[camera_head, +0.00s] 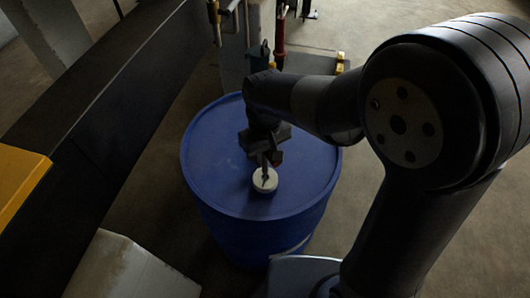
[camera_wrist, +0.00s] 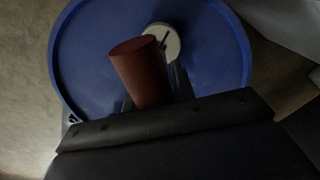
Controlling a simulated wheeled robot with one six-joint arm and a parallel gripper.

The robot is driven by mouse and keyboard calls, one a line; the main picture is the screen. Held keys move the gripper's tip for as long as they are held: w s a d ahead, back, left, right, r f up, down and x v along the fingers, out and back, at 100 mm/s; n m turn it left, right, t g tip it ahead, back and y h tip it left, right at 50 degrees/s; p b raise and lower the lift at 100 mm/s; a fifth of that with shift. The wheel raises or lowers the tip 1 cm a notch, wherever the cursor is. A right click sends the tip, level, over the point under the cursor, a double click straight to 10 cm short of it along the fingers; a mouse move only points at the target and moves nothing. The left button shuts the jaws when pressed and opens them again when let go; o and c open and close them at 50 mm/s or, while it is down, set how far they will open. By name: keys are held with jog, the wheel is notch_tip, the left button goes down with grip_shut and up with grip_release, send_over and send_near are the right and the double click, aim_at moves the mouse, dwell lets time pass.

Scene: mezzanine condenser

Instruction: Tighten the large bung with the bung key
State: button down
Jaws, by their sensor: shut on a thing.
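The large bung (camera_head: 269,184) is a pale round disc on the lid of the blue drum (camera_head: 235,231). It also shows in the wrist view (camera_wrist: 174,50), with a dark slot or key end across its face. My gripper (camera_head: 267,154) is just above the bung and is shut on the bung key. The key's red round handle (camera_wrist: 138,70) stands out between the fingers in the wrist view. A dark, thin part reaches down to the bung's face in the head view; I cannot tell whether it is seated. The handle and jaws hide part of the bung.
A long dark beam (camera_head: 95,110) runs along the left, with a yellow block (camera_head: 20,180) beside it. A pale box (camera_head: 125,270) stands at the front left. Pipes and a red-handled item (camera_head: 281,35) stand behind the drum. The rest of the lid is clear.

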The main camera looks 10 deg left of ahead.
aim_at(265, 165)
jog(key=shift+f+b, duration=1.7)
jog(key=shift+f, duration=0.75)
jog(key=shift+r+m, duration=0.2)
jog(key=shift+m, duration=0.5)
jog(key=m+p, duration=0.1)
jog(key=m, duration=0.5)
jog(key=shift+m, duration=0.3)
jog(key=m, duration=0.8)
jog(key=shift+r+p, duration=2.15)
jog(key=shift+r, duration=0.35)
